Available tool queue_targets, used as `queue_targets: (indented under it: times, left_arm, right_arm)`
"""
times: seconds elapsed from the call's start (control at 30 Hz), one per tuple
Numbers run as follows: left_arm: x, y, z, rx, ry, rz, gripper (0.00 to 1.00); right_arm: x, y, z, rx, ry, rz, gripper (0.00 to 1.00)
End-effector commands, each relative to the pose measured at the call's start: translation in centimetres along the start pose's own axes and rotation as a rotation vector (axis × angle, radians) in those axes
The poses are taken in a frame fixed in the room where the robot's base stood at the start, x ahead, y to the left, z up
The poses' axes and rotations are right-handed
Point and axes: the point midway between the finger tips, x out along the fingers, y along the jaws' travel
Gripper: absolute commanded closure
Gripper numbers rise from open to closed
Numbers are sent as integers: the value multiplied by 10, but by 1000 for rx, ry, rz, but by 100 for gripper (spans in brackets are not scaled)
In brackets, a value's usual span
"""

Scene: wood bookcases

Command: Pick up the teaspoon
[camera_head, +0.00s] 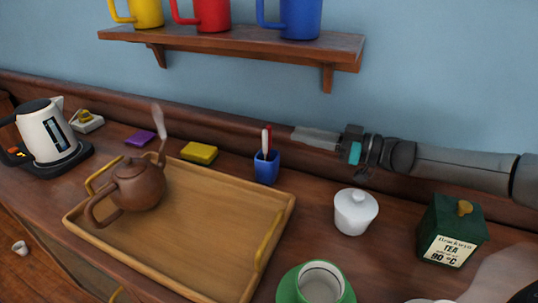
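I cannot clearly make out a teaspoon. A blue cup (266,168) stands upright near the back of the counter. Thin red and white sticks (266,140) rise from it, and I cannot tell whether one is a spoon handle. My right arm comes in from the right along the back wall. Its gripper (314,138) points left, just right of the stick tops and above the cup. It appears apart from the sticks. Its fingers show edge-on, so I cannot tell whether they are open. My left gripper is not in view.
A wooden tray (205,250) holds a brown teapot (138,187). A kettle (48,132) stands left. A mug shelf (235,45) hangs above.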

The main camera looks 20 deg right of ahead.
Motion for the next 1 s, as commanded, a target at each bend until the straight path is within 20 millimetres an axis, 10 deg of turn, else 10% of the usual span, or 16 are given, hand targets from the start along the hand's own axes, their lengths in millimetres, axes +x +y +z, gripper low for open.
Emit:
queue_targets:
  times: [1.0]
  left_arm:
    - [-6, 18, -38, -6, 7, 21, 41]
  right_arm:
    - [75, 0, 15, -1, 1, 1, 79]
